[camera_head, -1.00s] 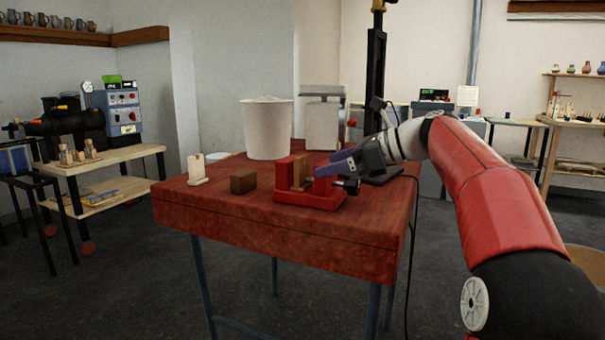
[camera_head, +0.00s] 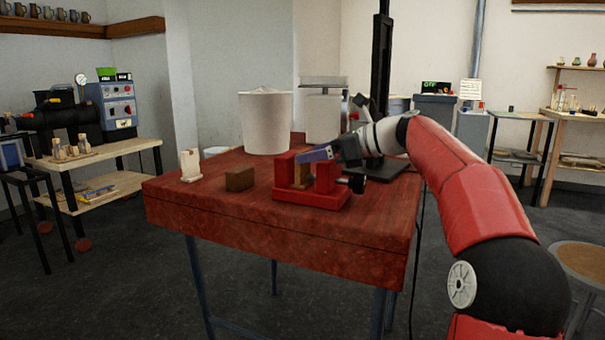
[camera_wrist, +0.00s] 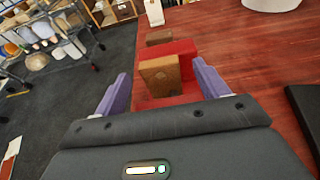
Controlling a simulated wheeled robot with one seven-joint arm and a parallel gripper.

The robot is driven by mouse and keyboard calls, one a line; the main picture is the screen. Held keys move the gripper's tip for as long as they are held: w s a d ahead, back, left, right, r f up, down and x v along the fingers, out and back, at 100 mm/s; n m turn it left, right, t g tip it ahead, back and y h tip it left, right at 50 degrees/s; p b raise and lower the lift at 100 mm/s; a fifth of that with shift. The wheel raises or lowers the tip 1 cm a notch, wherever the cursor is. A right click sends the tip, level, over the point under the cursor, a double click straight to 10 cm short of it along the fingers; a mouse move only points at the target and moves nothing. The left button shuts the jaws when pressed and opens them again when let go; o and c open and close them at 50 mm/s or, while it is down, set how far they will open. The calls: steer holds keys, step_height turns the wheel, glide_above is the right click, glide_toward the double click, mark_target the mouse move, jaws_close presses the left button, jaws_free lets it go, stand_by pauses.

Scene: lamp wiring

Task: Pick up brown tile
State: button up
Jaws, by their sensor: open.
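A brown tile (camera_head: 301,177) stands upright between the red jaws of a red vise (camera_head: 310,198) on the red-brown table. In the wrist view the tile (camera_wrist: 160,77) shows its face and top edge, with the red vise (camera_wrist: 182,48) behind it. My gripper (camera_head: 318,154) is above the vise, close to the tile's top. In the wrist view my gripper (camera_wrist: 161,76) is open, its purple fingers to the left and right of the tile with gaps on both sides. I cannot tell how far the fingertips are from the tile in height.
A darker brown block (camera_head: 240,180) and a pale upright piece (camera_head: 190,166) stand on the table (camera_head: 280,238) left of the vise. A white bucket (camera_head: 266,124) and a grey scale-like device (camera_head: 323,115) are behind. A black stand (camera_head: 382,90) rises at the back right.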

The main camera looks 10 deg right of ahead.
steer(key=shift+w+a+f, duration=0.2)
steer(key=shift+w+a, duration=0.15)
steer(key=shift+a, duration=0.2)
steer(key=c, duration=1.1)
